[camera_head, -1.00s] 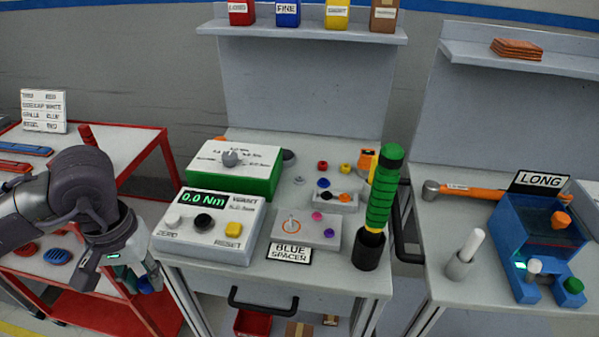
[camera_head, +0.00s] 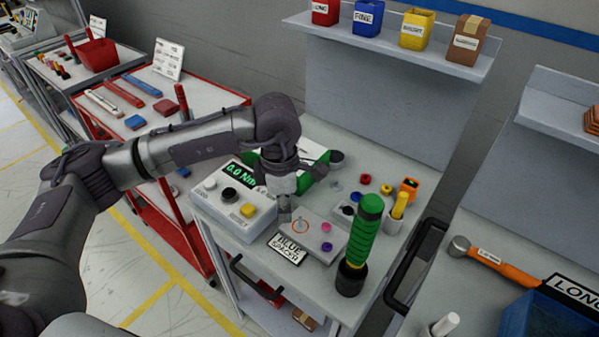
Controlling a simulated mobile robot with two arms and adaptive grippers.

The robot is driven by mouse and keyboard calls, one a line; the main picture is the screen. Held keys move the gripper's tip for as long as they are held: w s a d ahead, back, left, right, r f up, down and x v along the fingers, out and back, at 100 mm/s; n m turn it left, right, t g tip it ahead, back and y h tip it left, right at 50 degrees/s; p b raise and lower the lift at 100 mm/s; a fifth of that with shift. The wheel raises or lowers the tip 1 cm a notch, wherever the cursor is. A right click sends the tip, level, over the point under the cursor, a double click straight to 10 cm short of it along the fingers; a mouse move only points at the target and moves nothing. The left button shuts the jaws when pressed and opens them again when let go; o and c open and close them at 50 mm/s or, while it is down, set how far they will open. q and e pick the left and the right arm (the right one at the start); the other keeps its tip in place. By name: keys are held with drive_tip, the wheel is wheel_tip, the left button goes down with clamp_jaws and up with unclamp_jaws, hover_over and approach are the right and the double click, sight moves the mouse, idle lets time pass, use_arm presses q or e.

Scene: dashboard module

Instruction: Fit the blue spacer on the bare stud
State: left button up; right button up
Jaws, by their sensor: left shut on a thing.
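The grey stud plate (camera_head: 313,240) lies on the middle bench. A pink spacer (camera_head: 326,227) and a purple spacer (camera_head: 326,247) sit on the plate's right part. My right gripper is out of view.
A torque meter box (camera_head: 234,205) stands close left of the gripper. A green-handled tool (camera_head: 363,240) rises at the right. Small coloured parts lie behind. A red cart (camera_head: 180,213) stands left.

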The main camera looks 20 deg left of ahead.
use_arm(q)
drive_tip(key=w+n+p, duration=0.1)
drive_tip(key=n+p, duration=0.2)
drive_tip(key=n, duration=0.5)
drive_tip(key=w+d+r+n+p, duration=0.1)
drive_tip(key=n+p, duration=0.1)
drive_tip(key=n, duration=0.6)
drive_tip(key=w+d+n+p, duration=0.1)
drive_tip(key=w+n+p, duration=0.1)
drive_tip(key=n, duration=0.6)
drive_tip(key=shift+w+r+n+p, duration=0.1)
drive_tip(key=shift+r+n+p, duration=0.25)
drive_tip(key=shift+p, duration=0.45)
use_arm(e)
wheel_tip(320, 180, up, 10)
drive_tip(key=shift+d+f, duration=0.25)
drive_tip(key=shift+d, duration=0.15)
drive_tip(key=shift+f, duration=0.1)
